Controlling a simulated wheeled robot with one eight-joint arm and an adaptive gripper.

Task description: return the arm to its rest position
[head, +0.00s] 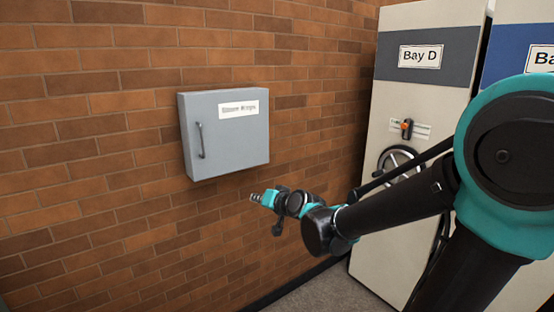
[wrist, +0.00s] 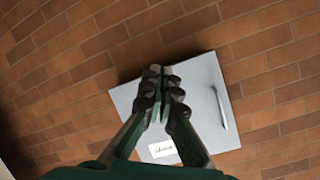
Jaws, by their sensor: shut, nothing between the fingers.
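My arm reaches in from the right in the head view, and my gripper (head: 257,198) is at its far end, just below a grey wall cabinet. In the wrist view my gripper (wrist: 160,72) has its fingers together, shut and empty. It lies across the picture of the cabinet there, and I cannot tell the exact gap to it. The cabinet (head: 226,135) hangs on the brick wall, its door shut, with a handle on the left side and a white label at upper right. It also shows in the wrist view (wrist: 195,90), turned over.
The brick wall (head: 80,200) fills the left and middle. At the right stands a pale shelving unit marked Bay D (head: 375,110) with an orange-handled latch and a dark handwheel (head: 392,160). A blue-panelled bay is beside it. Grey floor (head: 325,291) is open below.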

